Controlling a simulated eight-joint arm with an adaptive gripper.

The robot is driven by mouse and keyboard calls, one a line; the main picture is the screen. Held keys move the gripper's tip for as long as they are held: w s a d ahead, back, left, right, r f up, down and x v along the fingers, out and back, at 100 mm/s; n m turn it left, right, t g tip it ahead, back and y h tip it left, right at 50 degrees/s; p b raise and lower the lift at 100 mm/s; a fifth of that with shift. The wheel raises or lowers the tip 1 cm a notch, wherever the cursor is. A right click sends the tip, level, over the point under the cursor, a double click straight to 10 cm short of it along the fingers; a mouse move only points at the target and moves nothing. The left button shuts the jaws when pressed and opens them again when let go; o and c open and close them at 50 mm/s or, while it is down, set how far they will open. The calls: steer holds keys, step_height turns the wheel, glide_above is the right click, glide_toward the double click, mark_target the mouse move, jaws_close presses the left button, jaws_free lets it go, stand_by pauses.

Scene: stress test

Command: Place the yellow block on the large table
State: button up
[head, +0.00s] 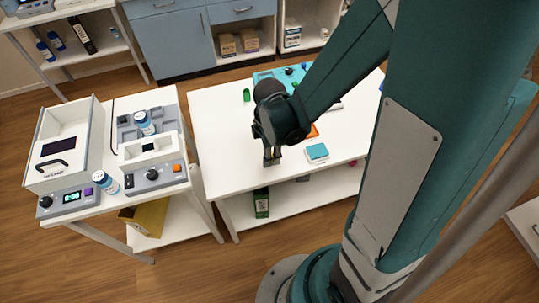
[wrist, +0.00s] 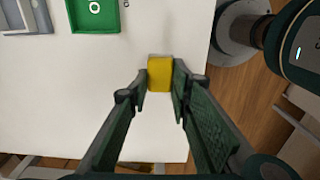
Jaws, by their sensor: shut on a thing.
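The yellow block (wrist: 159,74) sits between the fingertips of my gripper (wrist: 160,82) in the wrist view, with a finger against each side. In the head view my gripper (head: 271,158) points down near the front edge of the white table (head: 225,140). I cannot make out the block there. In the wrist view the white tabletop (wrist: 60,95) lies behind the block, which is close to the table's edge. I cannot tell whether the block touches the top.
A teal-topped box (head: 316,152) stands right of my gripper. A green cylinder (head: 246,95) and an orange item (head: 313,131) are farther back. A smaller table at left holds lab devices (head: 152,178) and bottles. The white table's left part is clear.

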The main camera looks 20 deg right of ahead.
steer(key=shift+f, duration=0.15)
steer(key=o, duration=0.8)
steer(key=shift+r, duration=0.2)
steer(key=shift+r+p, duration=1.25)
steer(key=shift+r, duration=4.7)
steer(key=shift+r, duration=0.1)
